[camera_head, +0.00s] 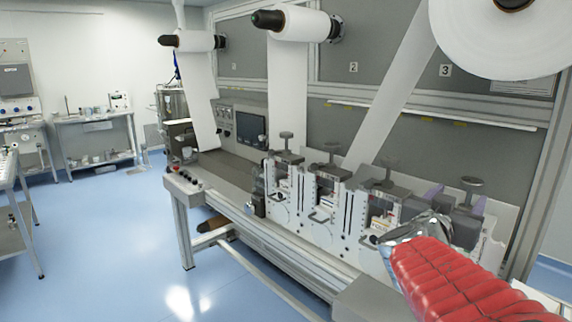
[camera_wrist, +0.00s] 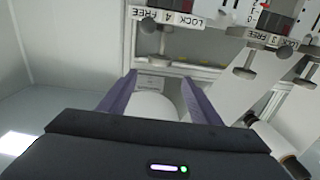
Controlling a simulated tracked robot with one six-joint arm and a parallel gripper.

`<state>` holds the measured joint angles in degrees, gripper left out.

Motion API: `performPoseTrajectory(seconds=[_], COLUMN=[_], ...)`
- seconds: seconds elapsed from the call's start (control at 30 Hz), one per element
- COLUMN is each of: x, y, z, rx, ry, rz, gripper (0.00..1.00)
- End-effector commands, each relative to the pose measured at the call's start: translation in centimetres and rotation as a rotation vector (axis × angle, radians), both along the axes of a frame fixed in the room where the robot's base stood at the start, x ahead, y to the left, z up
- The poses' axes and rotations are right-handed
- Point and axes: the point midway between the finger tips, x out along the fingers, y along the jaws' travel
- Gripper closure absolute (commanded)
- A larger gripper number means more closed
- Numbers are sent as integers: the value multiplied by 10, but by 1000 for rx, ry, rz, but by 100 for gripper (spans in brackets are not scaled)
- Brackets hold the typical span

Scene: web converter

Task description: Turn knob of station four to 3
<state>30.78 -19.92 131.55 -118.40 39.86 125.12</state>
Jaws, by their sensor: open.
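The knob of station four (camera_head: 471,184) is a grey disc on a stem at the right end of the row of stations in the head view. In the wrist view, which is upside down, the station four knob (camera_wrist: 155,59) hangs below the "LOCK 4 FREE" label (camera_wrist: 165,17). My gripper (camera_head: 457,197) is at station four in the head view, partly hidden behind my red-sleeved arm. In the wrist view my gripper (camera_wrist: 158,77) has its purple fingers wide apart with nothing between them, and the knob appears just beyond the tips. The knob's setting cannot be read.
The knob of station three (camera_head: 389,162) stands to the left of station four and also shows in the wrist view (camera_wrist: 246,72). White web (camera_head: 395,85) runs down from a large roll (camera_head: 500,35) above.

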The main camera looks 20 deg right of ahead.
Motion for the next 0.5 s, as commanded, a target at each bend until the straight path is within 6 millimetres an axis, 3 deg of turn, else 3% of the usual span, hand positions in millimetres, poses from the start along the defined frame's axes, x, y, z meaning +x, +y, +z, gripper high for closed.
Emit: performPoseTrajectory(seconds=[0.5], x=[24], y=[-51], z=[-1], rx=[0], ry=[1], rz=[-2], gripper=[38])
